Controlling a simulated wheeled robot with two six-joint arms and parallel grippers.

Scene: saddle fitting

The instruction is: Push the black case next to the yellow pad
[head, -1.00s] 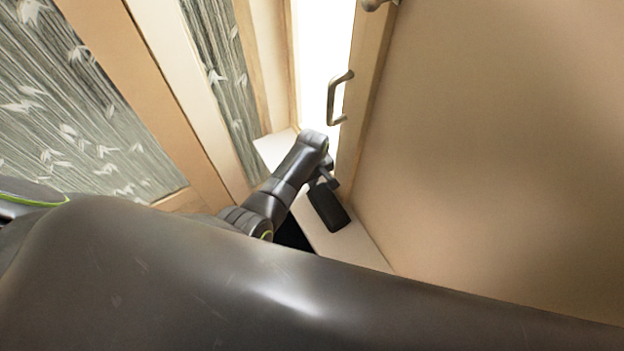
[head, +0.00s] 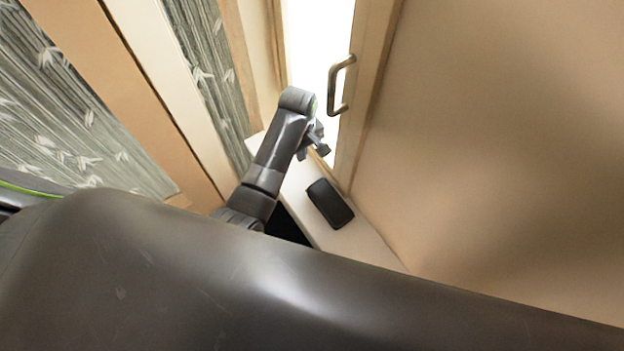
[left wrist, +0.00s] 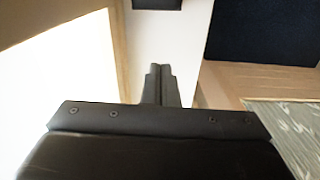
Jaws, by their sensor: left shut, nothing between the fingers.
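The black case (head: 330,204) lies on a narrow cream ledge (head: 355,240) in the head view. Part of it also shows at the top edge of the left wrist view (left wrist: 157,4). My left gripper (head: 322,147) is beyond the case in the head view, apart from it. In the left wrist view its fingers (left wrist: 159,70) are shut together with nothing between them, pointing along the pale surface toward the case. I do not see the yellow pad in any view. My right gripper is not in view.
A tan panel (head: 490,130) rises along the ledge's right side. A metal handle (head: 339,86) sits on the wooden frame beside a bright opening (head: 318,45). Bamboo-patterned panels (head: 75,100) stand at left. A dark area (head: 285,226) lies left of the ledge.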

